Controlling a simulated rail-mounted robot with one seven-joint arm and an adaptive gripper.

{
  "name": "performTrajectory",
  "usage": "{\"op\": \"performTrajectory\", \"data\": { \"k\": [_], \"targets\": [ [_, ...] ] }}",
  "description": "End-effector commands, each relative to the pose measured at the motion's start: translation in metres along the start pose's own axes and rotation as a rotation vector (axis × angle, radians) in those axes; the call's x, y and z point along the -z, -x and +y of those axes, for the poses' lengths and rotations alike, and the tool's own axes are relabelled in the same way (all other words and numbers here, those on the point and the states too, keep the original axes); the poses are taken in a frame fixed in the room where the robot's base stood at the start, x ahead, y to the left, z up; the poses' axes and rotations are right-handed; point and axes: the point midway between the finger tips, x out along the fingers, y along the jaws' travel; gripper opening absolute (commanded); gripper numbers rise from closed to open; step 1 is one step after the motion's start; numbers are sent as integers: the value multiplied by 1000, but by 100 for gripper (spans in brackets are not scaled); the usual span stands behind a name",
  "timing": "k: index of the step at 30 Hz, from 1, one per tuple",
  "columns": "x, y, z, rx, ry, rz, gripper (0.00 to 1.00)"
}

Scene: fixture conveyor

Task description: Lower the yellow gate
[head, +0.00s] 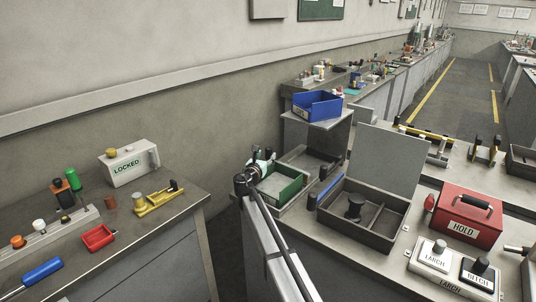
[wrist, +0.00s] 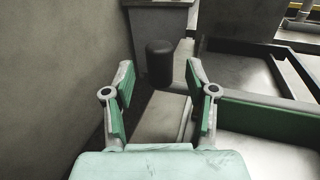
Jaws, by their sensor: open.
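A long yellow bar (head: 425,132) lies low across dark and grey supports at the back of the right bench in the head view. A yellow piece with dark uprights (head: 486,151) stands to its right. I cannot tell which of them is the gate. Neither can be made out in the wrist view. My gripper (wrist: 159,75) is open and empty, its green-padded fingers apart. A dark upright cylinder (wrist: 160,62) shows beyond and between the fingertips; contact is not visible. In the head view my gripper (head: 262,166) is small and partly hidden, beside the green tray (head: 290,193).
The green tray's wall also shows in the wrist view (wrist: 265,115). An open grey box (head: 375,235) with a raised lid, a red HOLD box (head: 466,218) and a blue bin (head: 318,105) stand nearby. The left table holds a LOCKED box (head: 130,165) and a yellow fixture (head: 156,200).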

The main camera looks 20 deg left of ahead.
Motion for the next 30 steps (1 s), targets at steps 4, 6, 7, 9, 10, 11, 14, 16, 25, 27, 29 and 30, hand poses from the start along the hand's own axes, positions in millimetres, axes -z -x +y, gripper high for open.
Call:
{"op": "performTrajectory", "data": {
  "k": [4,6,7,9,10,11,14,16,25,27,29,30],
  "targets": [
    [0,34,-2,-1,0,0,57],
    [0,48,-2,-1,0,1,57],
    [0,53,-2,-1,0,1,57],
    [0,63,-2,-1,0,1,57],
    [0,67,-2,0,0,1,57],
    [0,70,-1,0,0,1,57],
    [0,76,-1,0,-1,1,57],
    [0,78,-1,0,-1,1,57],
    [0,78,0,1,-1,1,57],
    [0,78,0,0,-1,1,57],
    [1,78,0,-1,-8,4,57],
    [2,80,0,-2,-19,9,57]
  ]
}}
